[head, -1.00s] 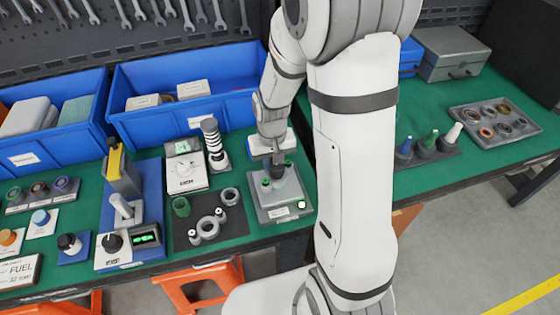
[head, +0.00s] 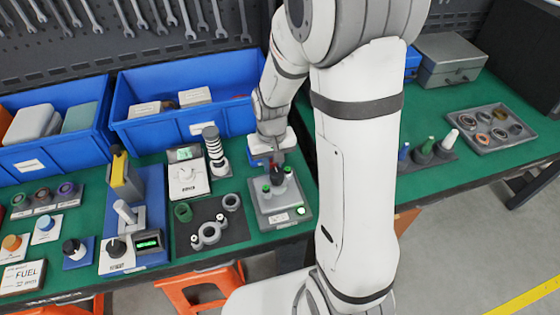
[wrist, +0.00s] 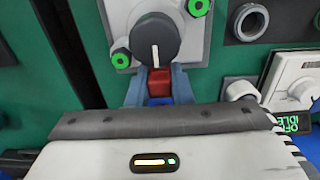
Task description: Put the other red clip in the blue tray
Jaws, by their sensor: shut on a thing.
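My gripper (wrist: 158,85) is shut on a small red clip (wrist: 159,84), held between its blue-grey fingers in the wrist view. The clip sits right beside a dark round knob (wrist: 152,40) with a white line; I cannot tell whether they touch. In the head view, my gripper (head: 272,160) is low over the grey test fixture (head: 285,206), and a spot of red shows there. Two large blue trays stand at the back of the bench, one in the middle (head: 211,119) and one at left (head: 70,150). Both hold several items. I see no second red clip.
A dark mat (head: 190,242) with grey rings lies left of the fixture. At right are coloured bottles (head: 424,150) and a grey parts tray (head: 487,108).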

